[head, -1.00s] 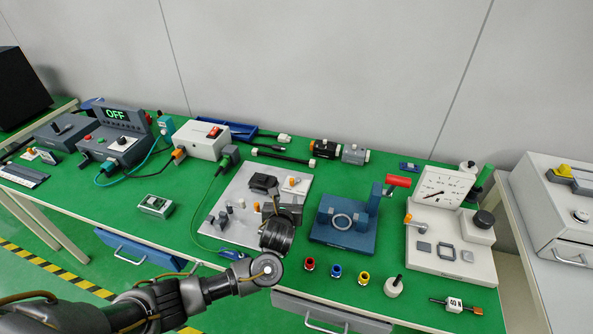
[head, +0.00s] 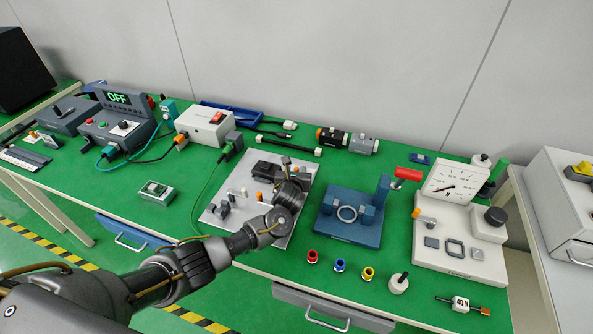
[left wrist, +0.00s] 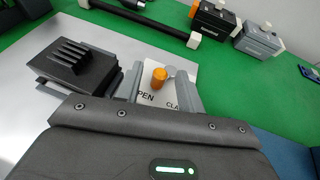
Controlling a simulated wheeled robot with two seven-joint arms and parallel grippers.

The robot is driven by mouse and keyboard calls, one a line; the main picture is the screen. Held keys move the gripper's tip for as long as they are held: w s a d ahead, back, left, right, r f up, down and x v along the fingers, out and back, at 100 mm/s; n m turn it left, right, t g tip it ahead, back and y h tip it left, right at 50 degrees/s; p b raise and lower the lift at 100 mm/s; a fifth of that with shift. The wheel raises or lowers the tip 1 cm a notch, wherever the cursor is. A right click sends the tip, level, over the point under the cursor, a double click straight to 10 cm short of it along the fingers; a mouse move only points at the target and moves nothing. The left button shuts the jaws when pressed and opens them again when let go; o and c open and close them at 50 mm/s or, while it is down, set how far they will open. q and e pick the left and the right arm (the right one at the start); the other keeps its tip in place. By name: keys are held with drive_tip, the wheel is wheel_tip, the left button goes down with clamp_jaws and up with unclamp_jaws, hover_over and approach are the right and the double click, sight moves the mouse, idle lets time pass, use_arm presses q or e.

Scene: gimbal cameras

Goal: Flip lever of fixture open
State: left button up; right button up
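The fixture is a light grey plate (head: 232,213) with small blocks on it. In the left wrist view, its orange-tipped lever (left wrist: 158,78) stands over a white label (left wrist: 148,97) that reads "PEN" and "CLA" where not covered. A black ribbed block (left wrist: 75,65) is left of it. My left gripper (left wrist: 157,85) is open, with a grey finger on each side of the orange tip; I cannot tell whether either touches it. My right gripper is not in view.
Red, blue and yellow rings (head: 340,265) lie in front.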

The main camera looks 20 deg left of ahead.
use_arm(q)
drive_tip(key=shift+x, duration=0.9)
clamp_jaws()
drive_tip(key=shift+w+a+r+m+h+p, duration=0.1)
drive_tip(key=shift+a+r+m+h+p, duration=0.2)
drive_tip(key=shift+m+h+p, duration=0.25)
drive_tip(key=shift+w+f+m+h, duration=0.1)
drive_tip(key=shift+f+m+h, duration=0.1)
drive_tip(key=shift+m+h, duration=0.2)
